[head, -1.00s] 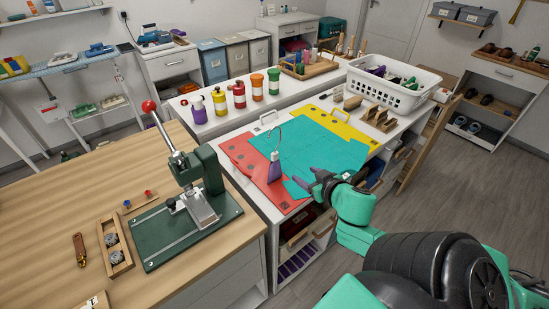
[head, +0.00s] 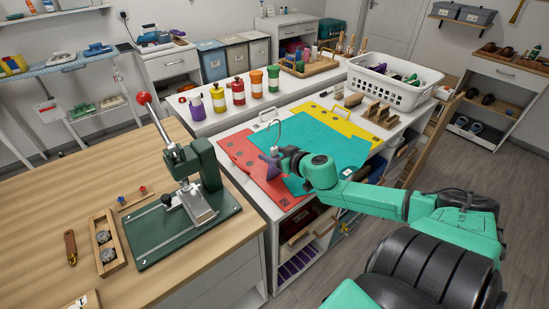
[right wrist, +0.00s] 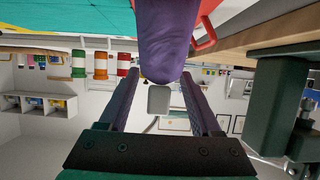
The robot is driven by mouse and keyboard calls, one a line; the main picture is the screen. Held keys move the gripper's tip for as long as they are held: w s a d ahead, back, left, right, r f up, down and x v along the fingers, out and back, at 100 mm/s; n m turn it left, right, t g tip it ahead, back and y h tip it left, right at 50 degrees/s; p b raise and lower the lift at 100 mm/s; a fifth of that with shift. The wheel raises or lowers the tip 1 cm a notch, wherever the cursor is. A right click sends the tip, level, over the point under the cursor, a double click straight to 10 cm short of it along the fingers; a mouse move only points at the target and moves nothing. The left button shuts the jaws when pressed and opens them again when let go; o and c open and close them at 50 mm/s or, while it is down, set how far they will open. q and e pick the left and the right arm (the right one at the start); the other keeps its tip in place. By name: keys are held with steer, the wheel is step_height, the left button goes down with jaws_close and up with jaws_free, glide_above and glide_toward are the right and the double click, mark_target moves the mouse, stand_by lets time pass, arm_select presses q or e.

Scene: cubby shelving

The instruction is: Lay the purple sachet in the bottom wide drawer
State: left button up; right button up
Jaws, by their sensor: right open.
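The purple sachet (head: 272,168) stands over the red mat with a thin looped cord rising above it in the head view; my gripper partly hides it. In the right wrist view the sachet (right wrist: 165,40) hangs down into the picture between the two dark fingers. My right gripper (head: 277,160) is open around or just beside the sachet; whether a finger touches it I cannot tell. It also shows in the right wrist view (right wrist: 160,85). Drawer fronts with wooden handles (head: 300,238) show under the counter; which is the bottom wide drawer is unclear. My left gripper is out of view.
A red mat (head: 238,148), a teal mat (head: 320,137) and a yellow mat (head: 347,124) cover the counter. A green lever press (head: 190,215) stands on the wooden table at left. A white basket (head: 392,90) and several bottles stand farther back.

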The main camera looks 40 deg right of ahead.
steer(key=shift+x, duration=1.2)
steer(key=shift+s, duration=0.1)
jaws_close()
